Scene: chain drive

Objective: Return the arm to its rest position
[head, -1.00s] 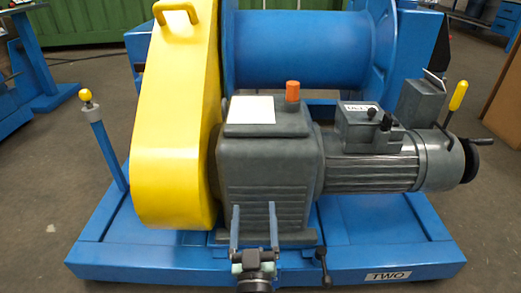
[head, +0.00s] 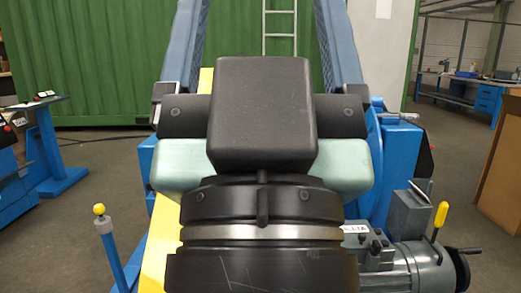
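My gripper (head: 262,12) is raised close to the head camera and fills the middle of the view. Its two blue-grey fingers point up and away, spread wide with nothing between them. Their tips reach the top edge of the picture. The gripper body hides most of the blue chain drive machine. The yellow guard (head: 160,238) shows as a strip to the left of the gripper. The grey motor (head: 415,258) with its yellow-handled lever (head: 440,215) shows at the lower right.
A post with a yellow knob (head: 99,209) stands at the lower left. A blue stand (head: 45,145) is at the left. A green container (head: 90,60) with a ladder is behind. A blue workbench (head: 485,98) and a brown panel (head: 500,150) are at the right.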

